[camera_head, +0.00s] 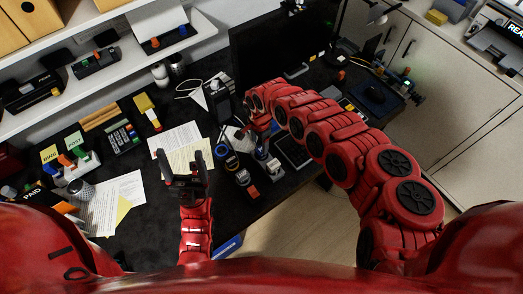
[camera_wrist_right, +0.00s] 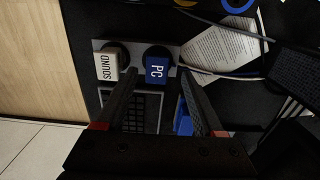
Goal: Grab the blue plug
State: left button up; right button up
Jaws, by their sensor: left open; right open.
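The blue plug (camera_wrist_right: 157,66), marked "PC", stands in a grey strip in the right wrist view. A white plug (camera_wrist_right: 107,66) marked "SOUND" sits to its left in the same strip. My right gripper (camera_wrist_right: 158,76) is open and empty, with its two fingers pointing toward the blue plug, one fingertip to each side in the picture. I cannot tell how far they are from it. In the head view my right gripper (camera_head: 246,132) is small and partly hidden by its arm. My left gripper (camera_head: 180,157) is open and empty above the desk by the papers.
A keypad-like device (camera_wrist_right: 140,108) and another blue object (camera_wrist_right: 184,120) lie beyond the right fingers. Pale cables (camera_wrist_right: 225,74) and a printed sheet (camera_wrist_right: 222,48) lie right of the blue plug. The dark desk (camera_head: 130,165) holds several stamps, papers and tape rolls. A monitor (camera_head: 283,48) stands behind.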

aim_at(261, 150)
jog(key=shift+f, duration=1.05)
jog(key=f, duration=0.3)
jog(key=shift+d+f+b, duration=0.25)
jog(key=shift+d+b, duration=0.05)
jog(key=shift+b, duration=0.1)
jog(key=shift+f, duration=0.4)
grip_shut()
